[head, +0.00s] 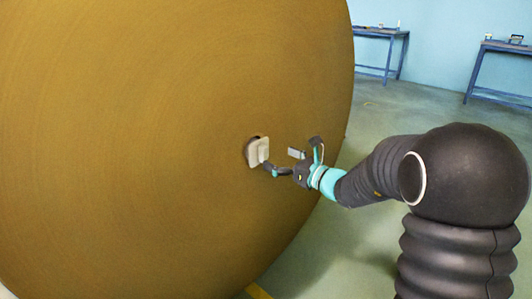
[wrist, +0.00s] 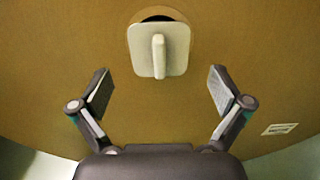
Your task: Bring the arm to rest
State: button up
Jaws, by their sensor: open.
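A huge brown kraft roll (head: 130,140) fills the left of the head view, its flat round face toward me. A pale plug with a raised grip bar (head: 257,152) sits at the core hole in the middle of that face. In the wrist view the plug (wrist: 175,50) covers most of the hole, with a dark gap at its top. My gripper (head: 292,162) is in front of the face, close to the plug. In the wrist view my gripper (wrist: 160,90) is open and empty, its fingers spread wide below the plug, apart from it.
A small white label (wrist: 279,129) is on the roll face at the lower right of the wrist view. Two blue tables (head: 382,50) and (head: 500,70) stand far back by the wall.

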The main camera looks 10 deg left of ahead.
jog(key=s+d+f+n+g+h, duration=0.1)
jog(key=s+f+n+g+h, duration=0.15)
jog(key=s+n, duration=0.35)
jog(key=s+d+f+n+g+h+p, duration=0.1)
jog(key=s+f+n+g, duration=0.3)
jog(key=s, duration=0.4)
jog(key=s+d+f+n+g+h, duration=0.2)
jog(key=s+f+n+g, duration=0.1)
jog(key=s+n, duration=0.35)
jog(key=s+d+r+n+h+p, duration=0.35)
jog(key=s+d+n+h, duration=0.4)
jog(key=s+d, duration=0.45)
jog(key=s+d+r+n+t+h+p, duration=0.1)
jog(key=s+d+r+t, duration=0.2)
jog(key=r, duration=0.5)
jog(key=shift+s+r+n+t, duration=0.35)
jog(key=shift+s+t, duration=0.2)
jog(key=shift+s, duration=0.35)
jog(key=shift+c, duration=0.3)
